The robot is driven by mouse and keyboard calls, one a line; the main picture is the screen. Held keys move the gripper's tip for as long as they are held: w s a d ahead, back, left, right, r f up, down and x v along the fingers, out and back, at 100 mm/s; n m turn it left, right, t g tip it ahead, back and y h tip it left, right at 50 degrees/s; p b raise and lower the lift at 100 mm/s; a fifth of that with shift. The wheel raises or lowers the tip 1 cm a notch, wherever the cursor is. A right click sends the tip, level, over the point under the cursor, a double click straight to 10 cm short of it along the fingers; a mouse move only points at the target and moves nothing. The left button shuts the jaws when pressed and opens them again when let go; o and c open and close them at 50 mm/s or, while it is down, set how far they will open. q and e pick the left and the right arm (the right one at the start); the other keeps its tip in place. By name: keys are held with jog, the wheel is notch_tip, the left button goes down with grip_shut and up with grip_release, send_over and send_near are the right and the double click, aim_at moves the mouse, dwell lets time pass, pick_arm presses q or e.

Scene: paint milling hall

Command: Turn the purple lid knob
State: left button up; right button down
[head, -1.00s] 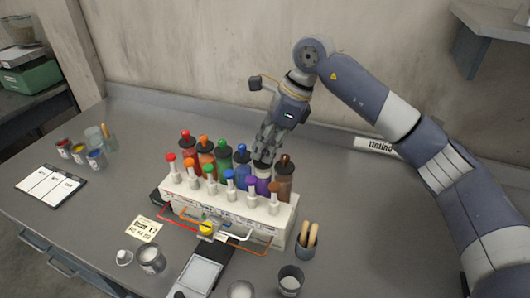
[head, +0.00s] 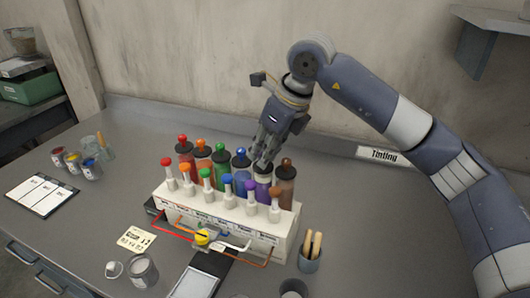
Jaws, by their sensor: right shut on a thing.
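The purple canister (head: 260,190) stands in the back row of the white dispenser rack (head: 226,220), between the blue canister (head: 240,167) and the brown one (head: 285,178). My right gripper (head: 263,163) reaches down from above and is shut at the top of the purple canister, over its dark lid. The fingers hide the purple knob, so its angle cannot be seen. My left gripper is not in view.
Nozzles with coloured caps line the front of the rack.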

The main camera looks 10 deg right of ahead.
jog(key=shift+r, duration=0.1)
jog(key=c, duration=1.5)
grip_release()
jog(key=v, duration=1.2)
